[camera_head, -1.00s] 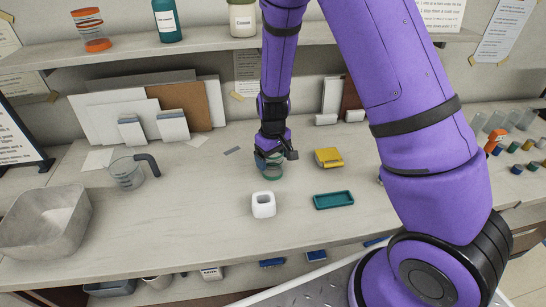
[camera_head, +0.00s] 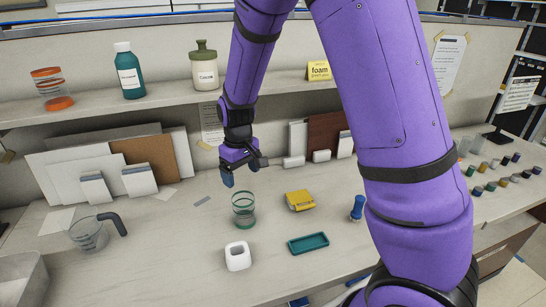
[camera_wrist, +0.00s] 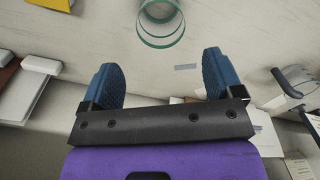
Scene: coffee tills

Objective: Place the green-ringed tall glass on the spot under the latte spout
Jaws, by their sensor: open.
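The green-ringed tall glass (camera_head: 243,209) is clear and stands upright on the counter. It also shows at the top of the wrist view (camera_wrist: 160,24), partly cut off by the edge. My gripper (camera_head: 243,172) is open and empty, above the glass and apart from it. In the wrist view its two blue fingers (camera_wrist: 159,62) are spread wide, with the glass beyond the tips. No latte spout or spot under one can be made out in these views.
A white square holder (camera_head: 238,257), a teal tray (camera_head: 308,244), a yellow box (camera_head: 300,200) and a blue-handled tool (camera_head: 357,209) stand near the glass. A measuring jug (camera_head: 88,236) is at left. An orange-ringed glass (camera_head: 51,89) sits on the shelf above.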

